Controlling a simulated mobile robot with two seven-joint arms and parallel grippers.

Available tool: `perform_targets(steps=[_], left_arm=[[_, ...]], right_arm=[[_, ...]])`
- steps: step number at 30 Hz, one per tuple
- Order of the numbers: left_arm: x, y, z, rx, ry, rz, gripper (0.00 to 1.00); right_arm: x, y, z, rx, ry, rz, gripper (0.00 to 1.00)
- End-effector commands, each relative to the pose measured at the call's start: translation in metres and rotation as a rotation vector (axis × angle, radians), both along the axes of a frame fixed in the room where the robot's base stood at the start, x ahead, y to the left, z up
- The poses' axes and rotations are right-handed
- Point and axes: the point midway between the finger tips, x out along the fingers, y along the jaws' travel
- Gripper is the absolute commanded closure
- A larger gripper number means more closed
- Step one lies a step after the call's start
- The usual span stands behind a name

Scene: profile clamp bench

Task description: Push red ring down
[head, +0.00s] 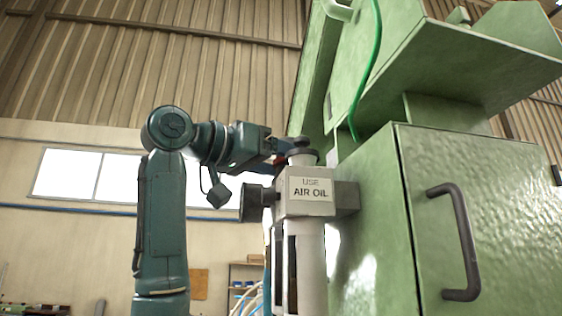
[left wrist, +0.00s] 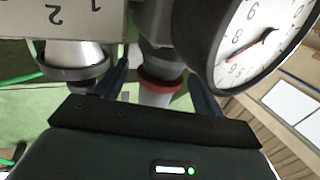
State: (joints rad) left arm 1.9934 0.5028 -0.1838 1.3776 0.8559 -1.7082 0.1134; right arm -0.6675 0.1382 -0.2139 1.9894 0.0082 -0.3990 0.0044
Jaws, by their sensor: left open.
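The red ring (left wrist: 162,83) is a band around a pale cylinder below a grey collar in the left wrist view. My left gripper (left wrist: 158,68) is open, with one dark finger on each side of the ring; I cannot tell whether they touch it. In the head view my left arm reaches in from the left, and its gripper is at the far side of the grey air unit (head: 345,197) labelled "USE AIR OIL". Its fingertips are hidden there. A small patch of red shows beside the gripper, but I cannot tell if it is the ring. My right gripper is not in view.
A round pressure gauge (left wrist: 245,42) stands close to the right finger in the left wrist view. A second grey-collared white cup (left wrist: 75,60) is close on the left. The green machine cabinet (head: 480,215) with a dark handle fills the right of the head view.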

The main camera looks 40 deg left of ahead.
Motion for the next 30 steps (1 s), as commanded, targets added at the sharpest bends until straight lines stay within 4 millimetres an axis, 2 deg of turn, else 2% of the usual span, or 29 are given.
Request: perform_targets(steps=[5,8,15,21,25,30], left_arm=[[-0.008,0.003,0.000,-0.001,-0.003,0.000,0.30],[-0.023,0.007,-0.001,-0.001,-0.005,0.000,0.30],[-0.074,0.024,-0.001,-0.002,-0.005,0.001,0.30],[-0.109,0.035,-0.001,-0.001,-0.003,0.000,0.30],[-0.121,0.039,0.000,0.000,-0.001,0.000,0.30],[-0.126,0.041,0.000,0.000,0.001,0.000,0.30]], right_arm=[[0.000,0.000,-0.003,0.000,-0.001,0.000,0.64],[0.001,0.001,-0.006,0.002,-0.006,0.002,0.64],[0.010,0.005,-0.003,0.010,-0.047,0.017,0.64],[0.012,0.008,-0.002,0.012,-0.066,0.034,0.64],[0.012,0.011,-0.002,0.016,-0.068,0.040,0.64],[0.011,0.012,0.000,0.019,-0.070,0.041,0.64]])
